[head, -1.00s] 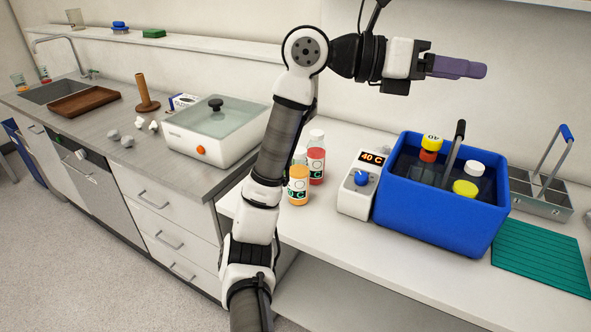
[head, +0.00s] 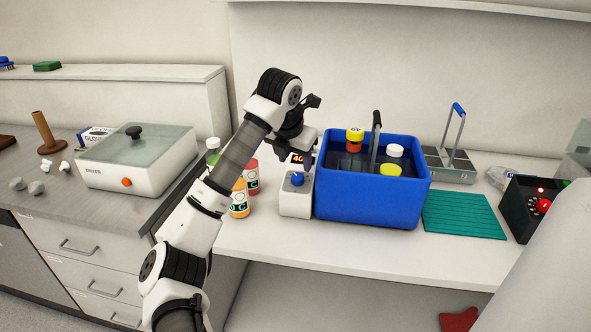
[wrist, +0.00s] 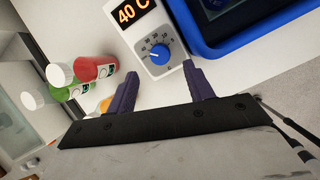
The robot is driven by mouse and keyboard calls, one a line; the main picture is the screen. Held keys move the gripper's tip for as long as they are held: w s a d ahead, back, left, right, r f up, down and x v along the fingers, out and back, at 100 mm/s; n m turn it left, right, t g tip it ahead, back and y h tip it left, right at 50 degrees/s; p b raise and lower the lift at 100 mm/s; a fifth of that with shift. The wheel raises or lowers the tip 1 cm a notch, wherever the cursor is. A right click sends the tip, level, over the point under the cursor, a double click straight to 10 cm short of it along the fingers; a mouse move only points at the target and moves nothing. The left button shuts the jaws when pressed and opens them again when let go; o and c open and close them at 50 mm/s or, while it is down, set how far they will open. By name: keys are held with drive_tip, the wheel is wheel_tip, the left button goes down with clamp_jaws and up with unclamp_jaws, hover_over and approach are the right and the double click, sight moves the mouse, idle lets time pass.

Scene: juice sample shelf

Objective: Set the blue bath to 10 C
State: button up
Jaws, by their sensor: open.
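The blue bath (head: 368,207) stands on the white bench with bottles in it. Its white control box (head: 295,206) is at the bath's left side, with a blue knob (head: 297,179) and a lit display (head: 298,158). In the wrist view the display (wrist: 132,12) reads 40 C. There the knob (wrist: 160,53) lies just beyond the fingertips, roughly between them, with a number scale around it. My gripper (wrist: 160,76) is open and empty, with purple fingers apart. In the head view it points down over the control box, and its fingertips are hard to make out.
Bottles with red (wrist: 95,67) and orange (head: 239,202) contents and a green one (wrist: 87,90) stand left of the control box.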

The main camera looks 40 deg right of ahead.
sight(298, 177)
drive_tip(key=p+x, duration=0.1)
drive_tip(key=x, duration=0.5)
drive_tip(key=shift+d+f, duration=0.1)
drive_tip(key=shift+f, duration=0.2)
drive_tip(key=c, duration=1)
